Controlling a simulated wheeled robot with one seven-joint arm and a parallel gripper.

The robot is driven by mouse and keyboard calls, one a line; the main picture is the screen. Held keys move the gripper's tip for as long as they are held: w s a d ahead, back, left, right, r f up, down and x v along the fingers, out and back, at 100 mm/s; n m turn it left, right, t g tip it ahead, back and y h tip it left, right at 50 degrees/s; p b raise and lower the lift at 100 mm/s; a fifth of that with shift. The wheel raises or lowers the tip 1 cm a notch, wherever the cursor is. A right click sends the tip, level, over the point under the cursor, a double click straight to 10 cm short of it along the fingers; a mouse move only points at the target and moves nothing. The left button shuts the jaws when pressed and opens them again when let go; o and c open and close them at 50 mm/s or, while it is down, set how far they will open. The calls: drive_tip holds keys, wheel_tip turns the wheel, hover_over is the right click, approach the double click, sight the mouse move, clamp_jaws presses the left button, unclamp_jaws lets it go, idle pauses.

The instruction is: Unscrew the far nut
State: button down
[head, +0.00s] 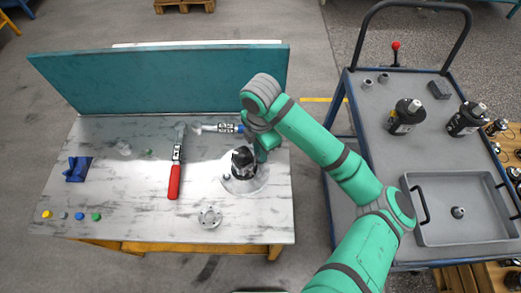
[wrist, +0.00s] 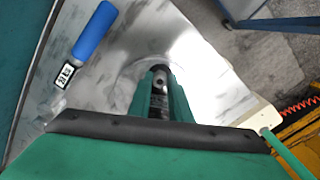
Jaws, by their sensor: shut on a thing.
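The dark hydraulic motor (head: 242,158) stands upright on a pale round plate (head: 236,187) at the right part of the workbench. My gripper (head: 260,153) points down against the motor's far right side. In the wrist view my gripper (wrist: 161,80) has its two green fingers close together on a small dark part, which I take to be the far nut. The nut cannot be made out clearly between the fingers and is hidden in the head view. A small blue-grey piece (head: 227,177) lies at the plate's left side.
A red-handled tool (head: 174,180) and a blue-handled tool (head: 222,128) lie on the bench (head: 130,205). A round flange (head: 210,217) lies near the front edge. A teal panel (head: 160,78) rises behind. A blue cart (head: 385,155) with motors and a grey tray (head: 430,235) stands right.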

drive_tip(key=n, duration=0.4)
drive_tip(key=shift+n, duration=0.3)
drive_tip(key=c, duration=1.9)
unclamp_jaws()
drive_tip(key=shift+o, duration=0.2)
drive_tip(key=m, duration=0.5)
drive_tip(key=shift+m, duration=0.3)
drive_tip(key=m, duration=0.4)
drive_tip(key=shift+m, duration=0.4)
